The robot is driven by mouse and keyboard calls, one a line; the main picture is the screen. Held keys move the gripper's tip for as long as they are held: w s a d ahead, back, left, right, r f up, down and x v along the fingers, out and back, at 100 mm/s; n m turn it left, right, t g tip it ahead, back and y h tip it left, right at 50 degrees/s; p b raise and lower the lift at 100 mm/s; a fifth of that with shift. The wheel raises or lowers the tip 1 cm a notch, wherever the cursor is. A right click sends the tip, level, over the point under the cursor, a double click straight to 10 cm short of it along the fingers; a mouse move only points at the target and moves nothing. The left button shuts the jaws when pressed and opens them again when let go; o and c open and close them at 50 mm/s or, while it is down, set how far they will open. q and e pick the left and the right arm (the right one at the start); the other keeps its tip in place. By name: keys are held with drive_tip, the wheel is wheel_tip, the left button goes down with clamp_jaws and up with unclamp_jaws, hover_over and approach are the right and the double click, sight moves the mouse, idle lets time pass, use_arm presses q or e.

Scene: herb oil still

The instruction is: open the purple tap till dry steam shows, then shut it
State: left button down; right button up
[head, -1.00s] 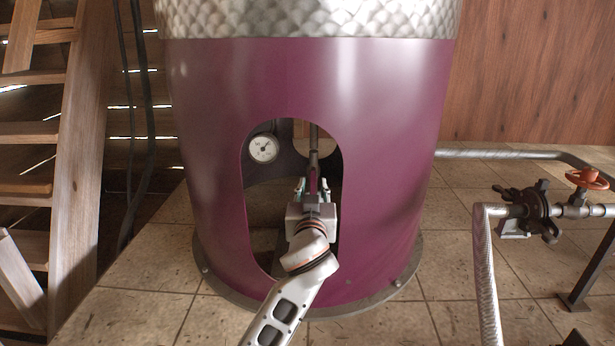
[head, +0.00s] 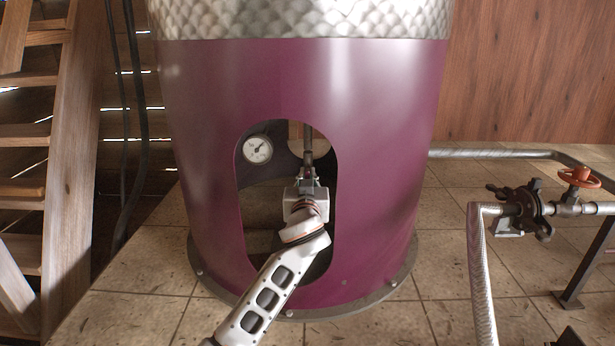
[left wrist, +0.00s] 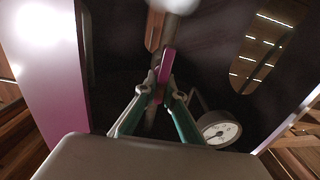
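The purple tap's lever (left wrist: 166,66) shows in the left wrist view as a small purple bar on a pipe. My left gripper (head: 308,173) reaches into the arched opening of the purple still base (head: 385,150). In the left wrist view its fingers (left wrist: 160,92) are closed in on both sides of the lever. In the head view the gripper hides the lever. A pale blurred shape (left wrist: 174,4) is at the top of the left wrist view; I cannot tell whether it is steam. My right gripper is not in view.
A round white gauge (head: 257,149) sits inside the opening, left of the pipe (head: 308,140). The opening's edges are close around my arm. A pipe with an orange handwheel (head: 579,177) stands at the right, wooden stairs (head: 70,150) at the left.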

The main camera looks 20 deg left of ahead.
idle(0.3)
use_arm(q)
drive_tip(key=shift+d+m+p, duration=0.15)
drive_tip(key=shift+m+p, duration=0.25)
drive_tip(key=shift+m, duration=0.2)
drive_tip(key=shift+d+m+p, duration=0.1)
drive_tip(key=shift+m+p, duration=0.3)
drive_tip(key=shift+m, duration=0.3)
drive_tip(key=shift+d+m+p, duration=0.1)
drive_tip(key=shift+m+p, duration=0.35)
drive_tip(key=shift+m, duration=0.45)
drive_tip(key=shift+w+d+f+m+p, duration=0.25)
drive_tip(key=shift+m+p, duration=0.75)
drive_tip(key=shift+m, duration=1.35)
drive_tip(key=shift+s+d+f+m+p, duration=0.1)
drive_tip(key=shift+f+m+p, duration=0.3)
drive_tip(key=shift+m+p, duration=1.3)
drive_tip(key=shift+w+d+f+m+p, duration=0.15)
drive_tip(key=shift+f+m+p, duration=0.2)
drive_tip(key=shift+m, duration=2.7)
drive_tip(key=shift+s, duration=0.1)
